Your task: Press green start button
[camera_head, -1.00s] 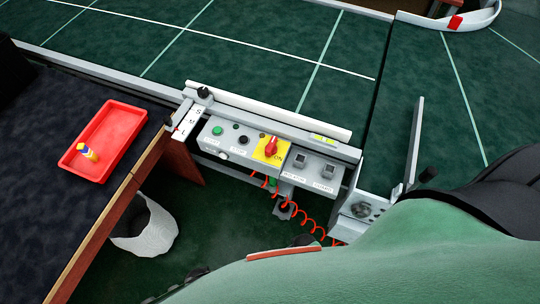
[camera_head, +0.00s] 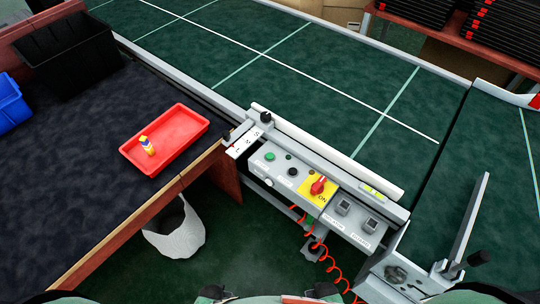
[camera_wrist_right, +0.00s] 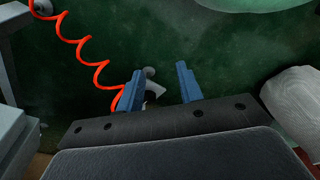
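The green start button (camera_head: 270,157) is at the left end of the grey control panel (camera_head: 262,172) on the side of the conveyor, in the head view. A dark button (camera_head: 292,172) and a red rotary switch on a yellow plate (camera_head: 318,188) are to its right. The button is unobstructed in the head view and does not show in the right wrist view. My right gripper (camera_wrist_right: 160,88) shows two blue fingers, apart and empty, over dark green floor near the coiled red cable (camera_wrist_right: 88,60). Neither gripper shows in the head view.
A red tray (camera_head: 165,140) with a small yellow and blue item lies on the dark table left of the panel. A white bin (camera_head: 176,232) stands below the table edge. A lever (camera_head: 466,225) rises at the right. The conveyor belt (camera_head: 290,70) is clear.

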